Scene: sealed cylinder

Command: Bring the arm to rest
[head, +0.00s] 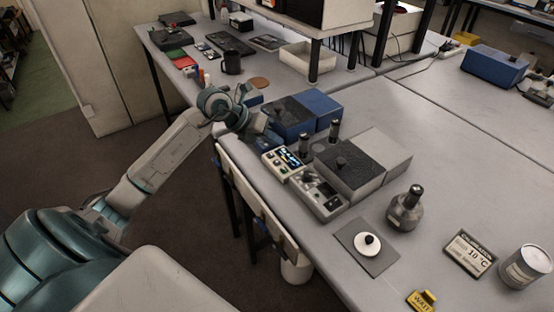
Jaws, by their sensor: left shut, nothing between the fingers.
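My left arm comes in from the left in the head view and reaches over the near edge of the bench (420,120). My left gripper (272,140) is at its end, beside the blue box unit (290,117) and behind the device with the lit display (283,161). The fingers are small here and partly hidden by the wrist; they look shut with nothing held. I cannot tell whether they touch the blue unit. My right gripper is out of the picture.
A grey box unit (384,152) stands right of the gripper. A dark flask (406,209), a grey plate with a white knob (367,247), a 10 °C sign (470,254), a can (526,266) and a yellow tag (422,300) are nearer. The bench's right middle is clear.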

